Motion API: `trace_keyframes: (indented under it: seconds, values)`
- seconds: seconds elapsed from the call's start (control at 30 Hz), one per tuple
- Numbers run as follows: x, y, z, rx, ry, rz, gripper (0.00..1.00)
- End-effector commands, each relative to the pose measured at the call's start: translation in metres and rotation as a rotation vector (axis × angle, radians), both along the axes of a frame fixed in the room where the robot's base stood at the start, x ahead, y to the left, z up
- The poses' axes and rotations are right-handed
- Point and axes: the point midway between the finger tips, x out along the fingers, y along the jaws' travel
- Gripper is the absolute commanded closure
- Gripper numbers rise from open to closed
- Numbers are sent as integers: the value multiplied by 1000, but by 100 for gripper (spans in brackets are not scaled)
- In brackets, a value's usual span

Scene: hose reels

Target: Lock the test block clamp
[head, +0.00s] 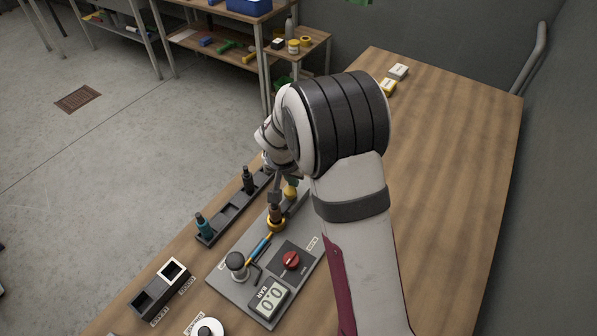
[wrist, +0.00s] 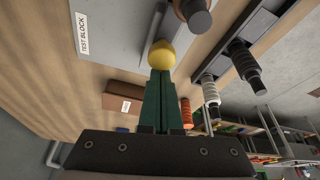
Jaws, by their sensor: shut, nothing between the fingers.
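The test block (head: 228,284) is a grey plate on the bench carrying a red knob (head: 291,260), a BAR display (head: 268,298) and a brass fitting (head: 276,218). The clamp's yellow ball knob (head: 291,191) shows below my wrist. In the wrist view, the knob (wrist: 162,54) is at the tips of my gripper (wrist: 160,74), at the end of a dark lever (wrist: 156,20) running over the plate. My gripper is shut, with its fingertips at the knob; I cannot tell whether they touch. My arm hides part of the clamp in the head view.
A dark rack (head: 232,213) holding several nozzles stands along the plate's left side. A two-slot holder (head: 158,287) is at the front left. Two small boxes (head: 392,79) lie at the far end. The bench right of my arm is clear.

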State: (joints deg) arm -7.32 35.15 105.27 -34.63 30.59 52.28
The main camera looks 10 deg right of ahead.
Motion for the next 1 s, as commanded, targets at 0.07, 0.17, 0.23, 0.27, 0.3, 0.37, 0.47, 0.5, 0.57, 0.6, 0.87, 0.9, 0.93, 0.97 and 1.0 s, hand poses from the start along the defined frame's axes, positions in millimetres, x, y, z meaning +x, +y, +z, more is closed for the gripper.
trace_keyframes:
  seconds: [0.07,0.17,0.23,0.27,0.3,0.37,0.47,0.5,0.57,0.6,0.87,0.9,0.93,0.97,1.0]
  values:
    - [-2,1,-1,1,3,-1,100]
    - [-2,1,-1,1,4,-2,100]
    - [-2,1,-1,1,4,-2,100]
    - [-2,1,-1,1,5,-2,100]
    - [-2,1,-1,1,5,-3,100]
    - [0,0,-1,1,5,-3,100]
    - [12,-7,-1,1,3,-4,100]
    - [19,-11,-1,1,2,-3,100]
    - [32,-19,-1,2,-1,-6,100]
    - [35,-19,6,1,-3,-2,100]
    - [15,-8,66,1,-4,0,100]
    - [13,-6,73,2,-3,-1,100]
    - [12,-6,78,1,-4,0,100]
    - [10,-5,81,1,-3,0,100]
    - [9,-4,86,1,-3,0,100]
